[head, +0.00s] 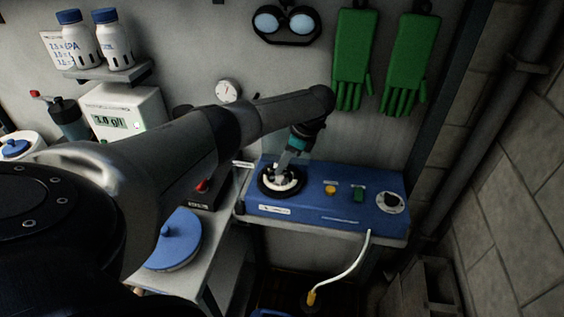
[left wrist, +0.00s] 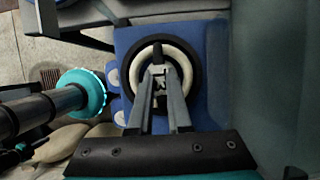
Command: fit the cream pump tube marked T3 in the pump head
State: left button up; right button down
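The cream tube shows as a cream ring (left wrist: 190,62) in the black round pump head (left wrist: 198,83) of the blue pump unit in the left wrist view. In the head view the ring (head: 293,184) is partly hidden by my left gripper (head: 281,172). The T3 mark cannot be read. My left gripper reaches down over the pump head. In the left wrist view its fingertips (left wrist: 159,73) come close together over the ring's middle, with a small dark part between or behind them. Whether they grip anything is unclear. My right gripper is not in view.
The blue pump unit (head: 318,211) has a yellow knob (head: 330,189), a green switch (head: 358,195) and a dial (head: 390,202). A white cable (head: 352,265) hangs in front. A blue lid (head: 175,243) lies to the left. Green gloves (head: 352,60) hang on the wall behind.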

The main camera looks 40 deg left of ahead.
pick_arm(q)
jog(key=o, duration=0.5)
jog(key=shift+c, duration=0.2)
jog(key=shift+r, duration=0.25)
jog(key=v, duration=1.2)
jog(key=shift+r+p, duration=0.35)
